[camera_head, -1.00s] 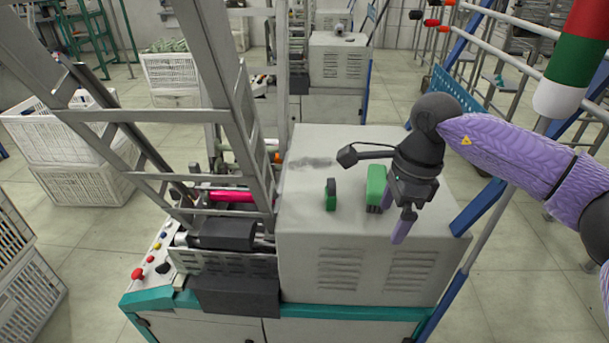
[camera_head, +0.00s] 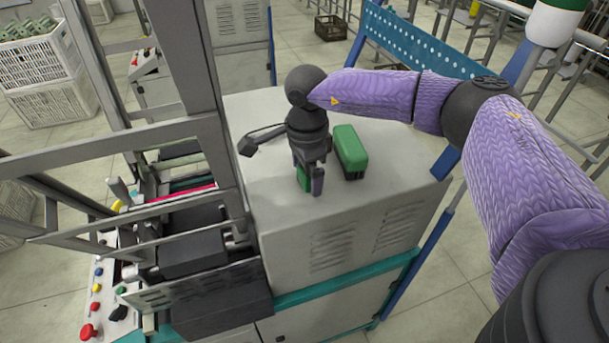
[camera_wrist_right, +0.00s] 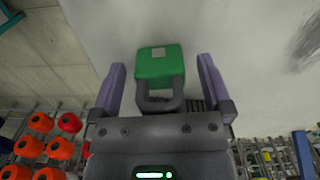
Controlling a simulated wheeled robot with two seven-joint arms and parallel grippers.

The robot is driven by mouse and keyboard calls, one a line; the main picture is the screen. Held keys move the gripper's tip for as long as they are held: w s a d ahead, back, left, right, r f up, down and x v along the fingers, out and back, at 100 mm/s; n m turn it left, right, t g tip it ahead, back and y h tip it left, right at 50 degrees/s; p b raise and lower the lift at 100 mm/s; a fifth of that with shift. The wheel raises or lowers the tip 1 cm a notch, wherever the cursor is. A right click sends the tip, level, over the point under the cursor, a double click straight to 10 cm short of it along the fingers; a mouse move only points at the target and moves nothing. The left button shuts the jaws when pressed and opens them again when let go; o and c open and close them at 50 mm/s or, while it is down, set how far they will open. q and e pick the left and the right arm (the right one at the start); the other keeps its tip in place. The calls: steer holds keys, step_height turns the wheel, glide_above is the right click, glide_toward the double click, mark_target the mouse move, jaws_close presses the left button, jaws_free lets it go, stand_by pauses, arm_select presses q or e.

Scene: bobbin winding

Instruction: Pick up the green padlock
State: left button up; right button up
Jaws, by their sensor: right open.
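The green padlock (camera_head: 303,181) stands on the pale machine top, mostly hidden behind my right gripper (camera_head: 312,180) in the head view. In the right wrist view the padlock (camera_wrist_right: 158,64) shows a green body and a dark shackle, which faces the gripper. The open fingers (camera_wrist_right: 161,78) lie on either side of it, with a gap on both sides. I cannot tell how far down the fingers reach around it. My left gripper is not in view.
A larger green object with a dark underside (camera_head: 350,150) stands just right of my right gripper on the machine top (camera_head: 270,205). A grey metal frame (camera_head: 205,100) rises at the left. The front part of the top is clear.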

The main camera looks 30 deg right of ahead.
steer(key=shift+f, duration=0.2)
steer(key=shift+c, duration=0.3)
jaws_close()
step_height(320, 180, up, 9)
steer(key=shift+r+p, duration=0.15)
steer(key=shift+p, duration=0.7)
steer(key=shift+r+n, duration=0.25)
steer(key=shift+n, duration=0.45)
steer(key=n+b, duration=0.1)
steer(key=n, duration=0.4)
steer(key=shift+n+b, duration=0.3)
steer(key=shift+n, duration=0.1)
steer(key=n, duration=0.3)
steer(key=shift+b, duration=0.3)
steer(key=n+b, duration=0.1)
steer(key=n, duration=0.5)
steer(key=shift+n, duration=0.3)
step_height(320, 180, down, 10)
steer(key=shift+r+b, duration=0.25)
steer(key=shift+b, duration=0.7)
